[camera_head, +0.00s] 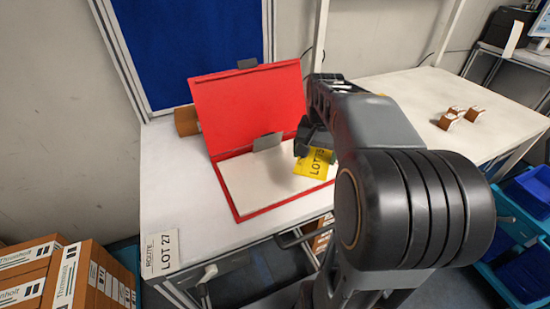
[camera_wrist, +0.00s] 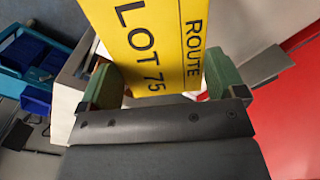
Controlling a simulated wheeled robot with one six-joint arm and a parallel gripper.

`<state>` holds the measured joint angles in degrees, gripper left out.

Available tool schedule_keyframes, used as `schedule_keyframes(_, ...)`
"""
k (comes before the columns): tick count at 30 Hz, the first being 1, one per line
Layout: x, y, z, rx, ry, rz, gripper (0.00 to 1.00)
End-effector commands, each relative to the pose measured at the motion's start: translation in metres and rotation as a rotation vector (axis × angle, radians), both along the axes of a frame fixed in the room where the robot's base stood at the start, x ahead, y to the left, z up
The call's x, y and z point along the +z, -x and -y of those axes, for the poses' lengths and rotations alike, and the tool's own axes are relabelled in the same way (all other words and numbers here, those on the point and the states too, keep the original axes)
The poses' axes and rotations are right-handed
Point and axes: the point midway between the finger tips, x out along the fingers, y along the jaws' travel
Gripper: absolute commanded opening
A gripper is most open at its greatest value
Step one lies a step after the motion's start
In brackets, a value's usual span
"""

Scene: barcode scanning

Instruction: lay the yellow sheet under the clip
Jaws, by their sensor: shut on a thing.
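The yellow sheet (camera_head: 314,163), printed ROUTE and LOT 75, is held by my gripper (camera_head: 306,141) over the right part of the open red folder (camera_head: 246,107). In the wrist view the yellow sheet (camera_wrist: 150,45) stands between the two green-padded fingers of my gripper (camera_wrist: 158,85). The grey clip (camera_head: 267,142) is at the folder's hinge side, at the upper edge of the white page area (camera_head: 262,182), left of the sheet. The sheet is apart from the clip. I cannot tell whether the sheet touches the page. My arm hides the folder's right side.
Small brown-and-white items (camera_head: 460,116) lie on the table at right. Cartons (camera_head: 70,278) stand at lower left. Blue bins (camera_head: 527,195) are at right.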

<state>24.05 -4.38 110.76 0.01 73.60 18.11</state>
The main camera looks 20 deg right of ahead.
Motion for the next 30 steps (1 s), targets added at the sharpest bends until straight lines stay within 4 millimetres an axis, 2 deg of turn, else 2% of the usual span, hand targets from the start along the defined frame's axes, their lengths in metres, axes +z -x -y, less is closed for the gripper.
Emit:
schedule_keyframes(5, -0.010, -0.022, -0.005, -0.002, -0.001, -0.004, 0.63)
schedule_keyframes(13, -0.039, -0.088, -0.020, -0.007, -0.002, -0.005, 0.63)
schedule_keyframes(15, -0.054, -0.097, -0.022, -0.008, -0.001, -0.006, 0.63)
schedule_keyframes(22, -0.084, -0.121, -0.029, -0.007, -0.001, -0.004, 0.63)
schedule_keyframes(30, -0.095, -0.130, -0.032, -0.006, 0.000, 0.000, 0.63)
